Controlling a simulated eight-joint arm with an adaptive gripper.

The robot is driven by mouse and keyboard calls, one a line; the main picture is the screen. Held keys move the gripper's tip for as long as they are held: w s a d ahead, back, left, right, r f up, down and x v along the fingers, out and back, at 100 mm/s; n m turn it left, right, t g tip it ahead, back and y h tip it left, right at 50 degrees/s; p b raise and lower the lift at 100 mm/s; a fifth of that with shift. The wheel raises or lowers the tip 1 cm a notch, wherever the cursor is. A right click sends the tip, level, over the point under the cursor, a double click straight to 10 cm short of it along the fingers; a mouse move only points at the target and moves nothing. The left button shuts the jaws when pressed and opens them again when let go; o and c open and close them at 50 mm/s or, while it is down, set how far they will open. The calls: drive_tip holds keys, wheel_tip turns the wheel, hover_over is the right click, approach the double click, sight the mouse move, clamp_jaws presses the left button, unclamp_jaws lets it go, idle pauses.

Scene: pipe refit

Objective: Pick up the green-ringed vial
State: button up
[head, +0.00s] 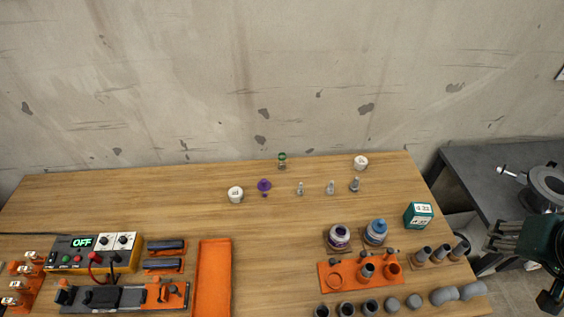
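The green-ringed vial (282,160) stands upright near the back edge of the wooden table, close to the wall. It is small, with a green band near its top and a greyish lower part. A dark green and black part at the right picture edge, well to the right of the vial, looks like the end of my arm, with my gripper (549,300) cut off by the frame. Nothing touches the vial.
A purple piece (264,185), white cups (235,194) and small grey pieces (330,187) stand in front of or beside the vial. Ink-like bottles (375,231), an orange holder (335,277) and a teal timer (419,214) are at front right. The table's middle is clear.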

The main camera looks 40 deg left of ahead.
drive_tip(key=w+a+r+n+g+y, duration=0.15)
drive_tip(key=w+a+n, duration=0.25)
drive_tip(key=w+a, duration=1.1)
drive_tip(key=w+a+f+n+g+p, duration=0.1)
drive_tip(key=w+a+f+n, duration=0.1)
drive_tip(key=a, duration=0.8)
drive_tip(key=w+a+f+n+g, duration=0.1)
drive_tip(key=w+a+f+g, duration=0.1)
drive_tip(key=a, duration=0.8)
drive_tip(key=n+g+h+p, duration=0.1)
drive_tip(key=n+g+h, duration=0.1)
drive_tip(key=n, duration=0.4)
hover_over(282, 154)
drive_tip(key=f, duration=2.2)
drive_tip(key=shift+d+f, duration=0.2)
drive_tip(key=shift+f, duration=0.1)
drive_tip(key=shift+s+a+f, duration=0.1)
drive_tip(key=shift+a+f, duration=0.1)
drive_tip(key=shift+f, duration=1.3)
